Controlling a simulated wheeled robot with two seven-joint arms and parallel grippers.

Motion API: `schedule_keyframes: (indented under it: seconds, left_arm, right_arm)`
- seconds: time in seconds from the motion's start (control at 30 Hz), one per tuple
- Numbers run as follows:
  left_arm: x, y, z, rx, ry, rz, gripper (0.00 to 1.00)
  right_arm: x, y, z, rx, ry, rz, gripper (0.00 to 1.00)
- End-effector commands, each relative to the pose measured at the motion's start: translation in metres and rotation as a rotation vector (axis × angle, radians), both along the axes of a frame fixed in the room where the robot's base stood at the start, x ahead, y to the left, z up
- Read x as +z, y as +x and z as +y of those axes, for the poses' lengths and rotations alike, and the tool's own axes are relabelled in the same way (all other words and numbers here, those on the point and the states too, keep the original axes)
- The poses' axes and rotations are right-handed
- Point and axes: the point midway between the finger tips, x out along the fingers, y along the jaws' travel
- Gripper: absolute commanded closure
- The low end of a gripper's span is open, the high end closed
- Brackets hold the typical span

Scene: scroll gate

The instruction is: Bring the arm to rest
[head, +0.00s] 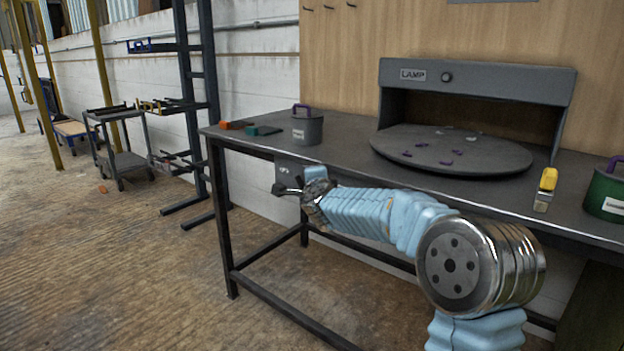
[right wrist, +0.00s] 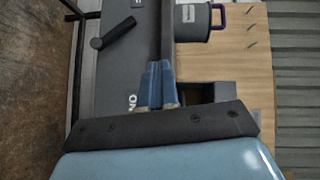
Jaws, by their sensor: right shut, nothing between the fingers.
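My right arm reaches in from the lower right of the head view, in front of the workbench. Its gripper (head: 287,190) is at the bench's front edge, close to a grey switch box (head: 287,170) mounted under the top. In the right wrist view the blue fingers (right wrist: 157,68) are together and empty. A grey panel with a black lever (right wrist: 113,33) and partly hidden white lettering shows left of the fingers. I cannot tell whether the fingertips touch the panel. My left gripper is not in view.
The bench (head: 345,160) holds a grey pot (head: 307,127), also in the right wrist view (right wrist: 193,22), a round turntable (head: 400,143) with small purple pieces under a LAMP hood (head: 480,82), a yellow-handled brush (head: 546,188) and a green pot (head: 604,190).

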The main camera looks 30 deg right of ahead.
Motion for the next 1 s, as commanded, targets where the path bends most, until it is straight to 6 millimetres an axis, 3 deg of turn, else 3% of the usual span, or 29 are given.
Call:
schedule_keyframes:
  seconds: [0.2,0.73,0.87,0.97,1.0]
  left_arm:
    - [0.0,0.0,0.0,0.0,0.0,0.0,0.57]
    - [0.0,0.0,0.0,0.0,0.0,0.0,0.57]
    - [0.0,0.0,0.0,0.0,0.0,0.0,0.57]
    - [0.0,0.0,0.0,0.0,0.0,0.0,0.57]
    - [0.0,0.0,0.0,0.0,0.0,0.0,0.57]
  right_arm:
    - [0.004,-0.009,0.005,0.0,0.0,0.0,1.0]
    - [-0.003,-0.007,0.007,0.007,-0.009,0.015,1.0]
    - [-0.051,-0.001,0.026,0.062,-0.07,0.118,1.0]
    - [-0.121,0.0,0.054,0.155,-0.158,0.265,1.0]
    - [-0.154,-0.002,0.066,0.203,-0.197,0.333,1.0]
